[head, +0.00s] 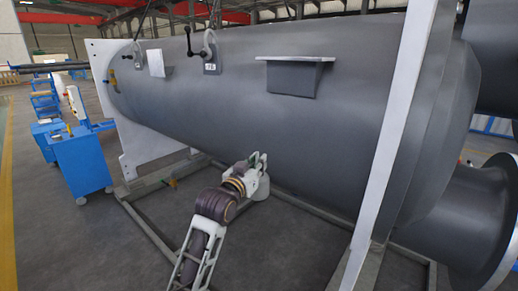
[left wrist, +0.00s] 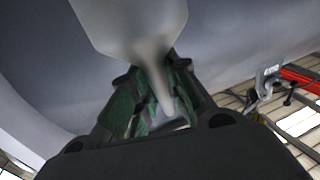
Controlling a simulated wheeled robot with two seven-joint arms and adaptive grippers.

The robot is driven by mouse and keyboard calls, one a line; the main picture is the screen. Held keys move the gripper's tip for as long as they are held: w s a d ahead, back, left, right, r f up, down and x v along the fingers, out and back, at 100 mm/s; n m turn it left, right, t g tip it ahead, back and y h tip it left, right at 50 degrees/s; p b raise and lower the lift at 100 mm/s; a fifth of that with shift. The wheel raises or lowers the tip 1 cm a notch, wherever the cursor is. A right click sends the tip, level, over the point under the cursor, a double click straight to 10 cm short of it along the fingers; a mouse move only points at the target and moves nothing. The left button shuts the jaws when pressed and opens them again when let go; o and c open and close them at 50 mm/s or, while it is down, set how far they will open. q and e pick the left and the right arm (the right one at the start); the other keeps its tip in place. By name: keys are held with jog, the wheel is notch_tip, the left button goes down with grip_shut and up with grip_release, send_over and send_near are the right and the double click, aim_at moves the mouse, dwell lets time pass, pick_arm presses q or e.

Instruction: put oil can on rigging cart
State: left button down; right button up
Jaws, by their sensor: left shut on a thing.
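My left gripper (head: 257,162) is in front of the lower side of the big grey shell. It is shut on a pale grey oil can (head: 262,186), whose body shows just below and beside the fingers. In the left wrist view the oil can (left wrist: 130,25) is between the green-padded fingers (left wrist: 150,100), with a narrow tapering part between them. A blue cart (head: 82,162) stands at the left on the floor; I cannot tell for sure that it is the rigging cart. My right gripper is out of view.
The grey flanged shell (head: 215,110) fills the middle, on a floor frame (head: 150,235) of metal beams. A white upright post (head: 398,120) stands at the right. A plate bracket (head: 296,75) juts from the shell. Open floor (head: 60,235) lies at the lower left.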

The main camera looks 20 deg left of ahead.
pick_arm(q)
jog(key=s+f+b, duration=0.1)
jog(key=s+f, duration=0.3)
jog(key=f, duration=0.8)
jog(key=s+f+y+b, duration=0.1)
jog(key=s+f, duration=0.4)
jog(key=f, duration=0.7)
jog(key=s+f+b, duration=0.1)
jog(key=s+f, duration=0.4)
jog(key=f, duration=0.7)
jog(key=shift+d+n+y, duration=0.25)
jog(key=shift+n+y, duration=0.05)
jog(key=shift+n, duration=0.1)
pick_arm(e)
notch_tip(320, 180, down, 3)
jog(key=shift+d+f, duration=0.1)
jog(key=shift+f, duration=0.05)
pick_arm(q)
jog(key=shift+s+r, duration=0.1)
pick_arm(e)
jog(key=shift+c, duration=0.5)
